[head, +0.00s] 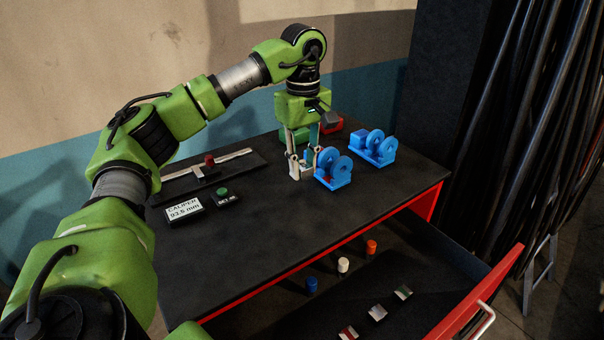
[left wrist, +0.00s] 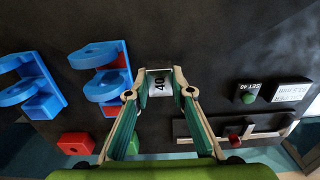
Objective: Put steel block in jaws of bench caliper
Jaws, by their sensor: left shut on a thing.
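My left gripper (head: 303,170) is over the worktop, just left of the nearer blue stand. In the left wrist view its fingers (left wrist: 160,84) are shut on the steel block (left wrist: 160,79), a small pale block marked 40. In the head view the block is hard to make out between the fingers. The bench caliper (head: 238,157) lies on a dark base at the back left, with a red knob on its slide; it also shows in the left wrist view (left wrist: 262,135). The gripper is apart from it, to its right. My right gripper is not in view.
A display (head: 184,209) reads CALIPER 93.5 mm, beside a green button box (head: 228,199). Two blue stands (head: 335,181) (head: 385,157) are at the right. Red (head: 333,124) and green blocks stand behind. The open drawer (head: 470,300) holds pegs and small blocks. The front worktop is clear.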

